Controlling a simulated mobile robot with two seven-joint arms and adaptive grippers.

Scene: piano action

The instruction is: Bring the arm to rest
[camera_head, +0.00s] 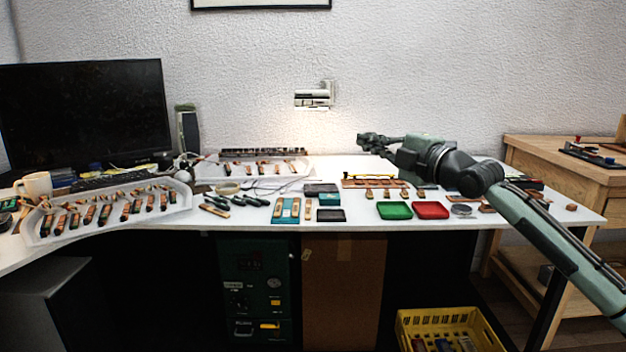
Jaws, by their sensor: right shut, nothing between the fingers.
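My right arm comes in from the right edge and reaches over the white table to its back part. My right gripper (368,139) is shut and empty, held in front of the wall lamp's glow and pointing left. It is above the table, apart from the objects below it. My left gripper is not in view.
The white table (360,222) holds a green tray (394,210), a red tray (431,210), small dark boxes (330,215), hand tools (214,205) and trays of piano parts (160,213). A monitor (85,115) stands left. A wooden bench (570,180) stands right. A yellow crate (450,325) is below.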

